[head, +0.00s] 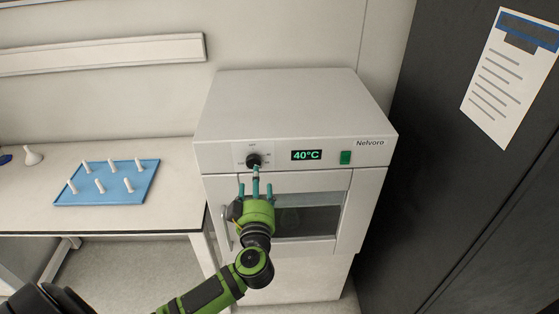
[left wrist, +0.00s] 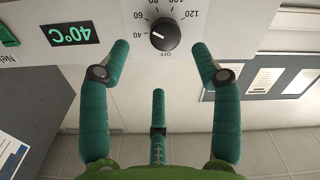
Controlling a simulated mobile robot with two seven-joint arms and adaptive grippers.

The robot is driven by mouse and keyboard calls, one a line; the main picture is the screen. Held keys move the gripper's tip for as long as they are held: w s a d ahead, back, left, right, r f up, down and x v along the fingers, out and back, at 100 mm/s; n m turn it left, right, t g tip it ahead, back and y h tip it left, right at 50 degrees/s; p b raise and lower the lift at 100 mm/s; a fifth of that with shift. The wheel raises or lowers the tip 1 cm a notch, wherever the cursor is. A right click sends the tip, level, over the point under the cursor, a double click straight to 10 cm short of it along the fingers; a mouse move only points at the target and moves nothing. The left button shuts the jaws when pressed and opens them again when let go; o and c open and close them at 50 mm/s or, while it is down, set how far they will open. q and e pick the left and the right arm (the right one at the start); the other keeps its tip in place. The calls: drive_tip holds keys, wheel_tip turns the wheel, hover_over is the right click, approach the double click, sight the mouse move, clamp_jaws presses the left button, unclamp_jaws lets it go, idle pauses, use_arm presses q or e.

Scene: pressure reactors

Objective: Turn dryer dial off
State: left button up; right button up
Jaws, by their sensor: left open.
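The dryer (head: 290,105) is a white box with a front panel. Its black round dial (head: 254,160) sits on the panel's left, and it also shows in the left wrist view (left wrist: 165,34). The dial's white pointer mark faces the 40 label; OFF is printed at the scale's end. The green display (head: 306,155) reads 40°C. My left gripper (head: 256,181), green with three teal fingers, is open in front of the panel just below the dial. In the left wrist view its fingers (left wrist: 160,62) are spread and empty, with the dial beyond them. The right gripper is not in view.
A green switch (head: 345,157) is right of the display. The dryer door with its dark window (head: 306,222) and handle (head: 226,228) lies below the panel. A table with a blue pegged tray (head: 75,200) stands at left. A dark cabinet (head: 450,150) stands close at right.

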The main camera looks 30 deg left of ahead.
sight(254, 161)
use_arm(q)
drive_tip(key=p+x, duration=0.1)
drive_tip(key=x, duration=0.6)
drive_tip(key=shift+s+a, duration=0.15)
drive_tip(key=shift+a, duration=0.15)
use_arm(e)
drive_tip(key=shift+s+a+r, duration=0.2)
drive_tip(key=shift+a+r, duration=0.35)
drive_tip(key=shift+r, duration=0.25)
use_arm(q)
drive_tip(key=c, duration=1.1)
